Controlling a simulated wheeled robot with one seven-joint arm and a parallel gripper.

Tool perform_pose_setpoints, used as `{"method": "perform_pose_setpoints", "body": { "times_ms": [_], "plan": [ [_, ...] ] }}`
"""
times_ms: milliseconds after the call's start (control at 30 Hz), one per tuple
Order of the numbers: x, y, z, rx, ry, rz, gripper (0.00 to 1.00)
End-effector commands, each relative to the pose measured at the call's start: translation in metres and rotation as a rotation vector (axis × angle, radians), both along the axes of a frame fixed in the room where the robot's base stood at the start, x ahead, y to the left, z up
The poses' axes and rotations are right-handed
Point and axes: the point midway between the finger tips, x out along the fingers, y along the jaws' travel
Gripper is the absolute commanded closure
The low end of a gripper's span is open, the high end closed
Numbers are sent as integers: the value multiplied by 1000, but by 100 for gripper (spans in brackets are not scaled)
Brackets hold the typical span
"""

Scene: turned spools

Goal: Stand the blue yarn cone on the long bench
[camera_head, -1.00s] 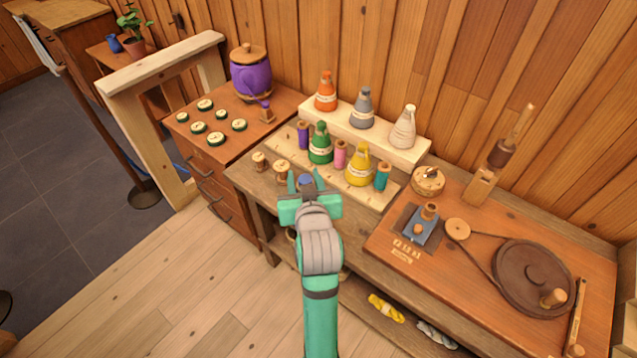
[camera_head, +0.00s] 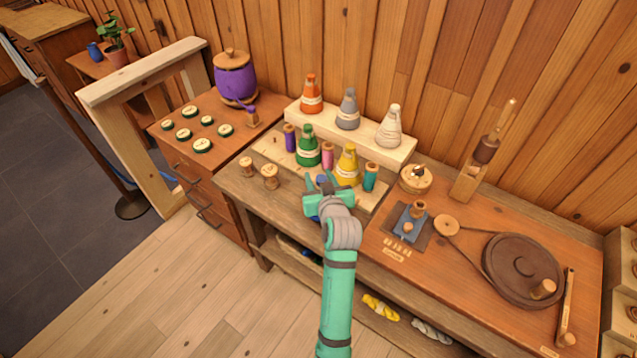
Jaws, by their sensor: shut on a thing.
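My gripper (camera_head: 323,182) is shut on the blue yarn cone (camera_head: 322,179). Only small blue patches of the cone show between and beside the fingers; my gripper and wrist hide the rest. I cannot tell whether its base touches anything. In the picture, my gripper overlaps the front of the long bench (camera_head: 244,191), just below the yellow cone (camera_head: 347,166). The bench's bare front left strip shows beside it.
A green cone (camera_head: 307,148) and several small spools stand on the low step. Orange (camera_head: 311,96), grey (camera_head: 348,110) and cream (camera_head: 389,128) cones stand on the raised step behind. Two wooden spools (camera_head: 270,177) stand left of my gripper. A winding wheel (camera_head: 522,268) is at the right.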

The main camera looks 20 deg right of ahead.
Motion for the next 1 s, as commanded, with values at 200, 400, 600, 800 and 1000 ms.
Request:
{"method": "perform_pose_setpoints", "body": {
  "times_ms": [200, 400, 600, 800, 1000],
  "plan": [
    [0, 1, -22, 0, 0, 1, 100],
    [0, 1, -21, 0, -1, 0, 100],
    [0, 2, -23, 0, 1, 3, 43],
    [0, 3, -23, 1, 1, 4, 43],
    [-8, 4, -19, 0, 0, 3, 43]
  ]
}}
